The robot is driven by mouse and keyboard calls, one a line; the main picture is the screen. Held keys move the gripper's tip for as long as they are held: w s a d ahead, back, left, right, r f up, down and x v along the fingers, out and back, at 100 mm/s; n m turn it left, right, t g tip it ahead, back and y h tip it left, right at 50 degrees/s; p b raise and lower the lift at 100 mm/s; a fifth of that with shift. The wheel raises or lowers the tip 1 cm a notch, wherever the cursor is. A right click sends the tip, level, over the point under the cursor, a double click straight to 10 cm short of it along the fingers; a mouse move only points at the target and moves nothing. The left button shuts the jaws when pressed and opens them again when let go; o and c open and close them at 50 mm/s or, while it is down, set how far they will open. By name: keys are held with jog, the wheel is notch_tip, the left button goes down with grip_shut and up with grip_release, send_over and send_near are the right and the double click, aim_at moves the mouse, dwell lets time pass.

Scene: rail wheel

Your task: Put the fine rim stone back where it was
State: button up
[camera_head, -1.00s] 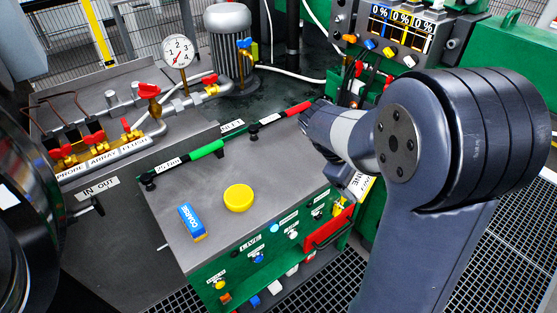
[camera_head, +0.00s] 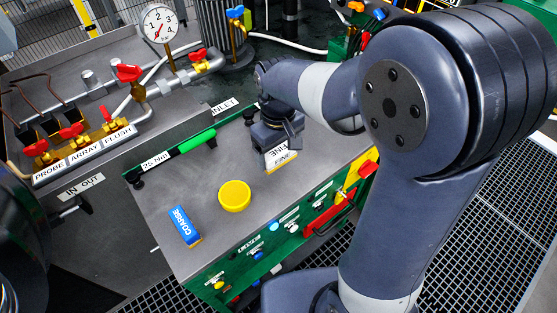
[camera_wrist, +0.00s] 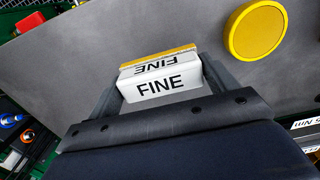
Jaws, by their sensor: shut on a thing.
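The fine rim stone (camera_head: 281,156) is a white block marked FINE with a yellow-tan layer along one side. It is at the cabinet top's rear right, below my gripper (camera_head: 279,140). In the wrist view the stone (camera_wrist: 163,84) lies between the two fingers of my gripper (camera_wrist: 160,86), which is shut on it. I cannot tell whether the stone touches the top. A blue block marked COARSE (camera_head: 184,226) lies at the front left of the cabinet top (camera_head: 200,180). A round yellow piece (camera_head: 234,196) sits between the two stones.
A green-handled tool marked 25 Nm (camera_head: 190,143) lies along the top's back edge. Valves and pipes with a gauge (camera_head: 160,23) stand behind left.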

aim_at(279, 160)
notch_tip(279, 160, down, 4)
jog(key=shift+r, duration=0.1)
jog(key=o, duration=0.8)
notch_tip(279, 160, up, 12)
jog(key=shift+p, duration=0.55)
notch_tip(279, 160, down, 11)
jog(key=shift+f+b, duration=0.2)
jog(key=shift+b, duration=0.6)
jog(key=shift+f, duration=0.1)
notch_tip(279, 160, up, 6)
jog(key=shift+r+p, duration=0.1)
jog(key=shift+p, duration=0.35)
